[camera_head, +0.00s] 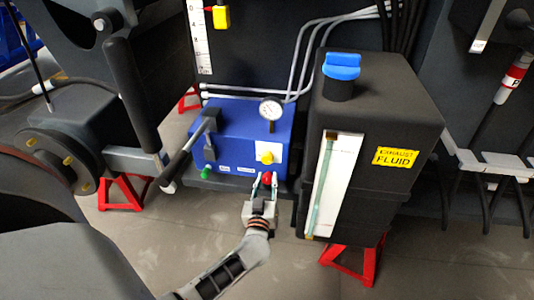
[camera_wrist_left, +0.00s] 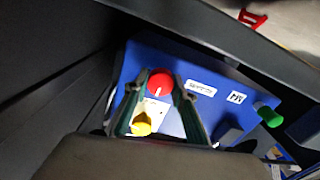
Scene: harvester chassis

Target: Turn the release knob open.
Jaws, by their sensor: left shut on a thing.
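A blue pump box (camera_head: 238,130) stands low in the middle of the head view, with a gauge (camera_head: 271,109) on top. A round red knob (camera_head: 267,178) sits at the lower right of its front; it also shows in the left wrist view (camera_wrist_left: 160,80), with a small white mark. My left gripper (camera_head: 266,181) is shut on the red knob, with a finger on either side; its fingers also show in the left wrist view (camera_wrist_left: 158,92). A yellow knob (camera_head: 266,157) sits on a white plate above the red one. My right gripper is out of view.
A green knob (camera_head: 206,172) is at the box's lower left, near a lever with a dark handle (camera_head: 178,168). A black exhaust fluid tank (camera_head: 376,130) with a blue cap (camera_head: 341,66) stands close on the right. Red stands (camera_head: 123,193) rest on the floor.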

